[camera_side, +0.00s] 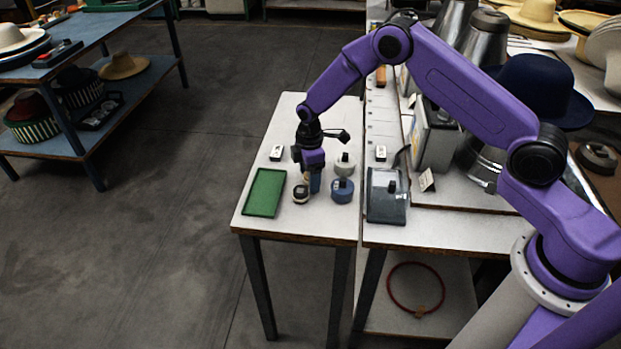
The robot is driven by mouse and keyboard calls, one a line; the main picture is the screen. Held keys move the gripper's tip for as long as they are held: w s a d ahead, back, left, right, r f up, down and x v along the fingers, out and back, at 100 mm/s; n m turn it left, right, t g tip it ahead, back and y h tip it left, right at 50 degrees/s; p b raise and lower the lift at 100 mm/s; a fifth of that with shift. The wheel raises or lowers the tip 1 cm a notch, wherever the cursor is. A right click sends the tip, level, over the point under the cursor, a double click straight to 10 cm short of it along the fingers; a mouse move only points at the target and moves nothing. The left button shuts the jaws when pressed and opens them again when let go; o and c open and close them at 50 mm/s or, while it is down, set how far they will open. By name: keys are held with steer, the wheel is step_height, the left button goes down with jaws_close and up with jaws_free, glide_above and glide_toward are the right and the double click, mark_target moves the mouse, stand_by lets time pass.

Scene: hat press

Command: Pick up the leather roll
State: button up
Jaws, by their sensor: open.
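My gripper (308,174) points down over the middle of the narrow white table, its jaws open.
A green tray (264,192) lies left of the gripper on the white table (284,226). A dark box with a knob (387,206) stands on the adjoining table at right. The table's front strip is clear.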

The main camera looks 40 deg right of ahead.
steer(key=c, duration=1.1)
steer(key=shift+r, duration=0.1)
